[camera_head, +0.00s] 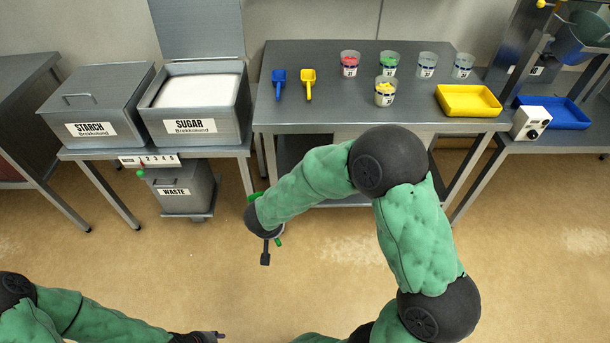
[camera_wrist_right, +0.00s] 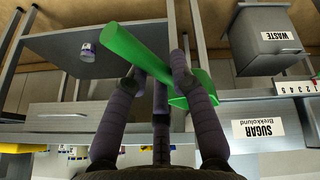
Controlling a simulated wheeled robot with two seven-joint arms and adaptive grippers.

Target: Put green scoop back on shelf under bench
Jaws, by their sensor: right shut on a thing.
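The green scoop (camera_wrist_right: 132,50) is in my right gripper (camera_wrist_right: 158,75), with the fingers closed around it in the right wrist view. In the head view my right gripper (camera_head: 267,235) is in front of the bench (camera_head: 345,108), below its top; the arm hides most of the scoop, and small green bits show beside the gripper. The shelf under the bench (camera_wrist_right: 62,45) shows in the wrist view, behind the scoop. My left gripper (camera_head: 212,336) is at the bottom edge of the head view, away from the bench; its fingers are too unclear to read.
A purple-marked cup (camera_wrist_right: 88,50) is on the shelf. The sugar bin (camera_head: 198,98) and waste bin (camera_head: 184,190) stand left of the bench. Blue (camera_head: 279,80) and yellow (camera_head: 308,80) scoops, several cups and a yellow tray (camera_head: 467,100) are on the bench top. Bench legs frame the shelf.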

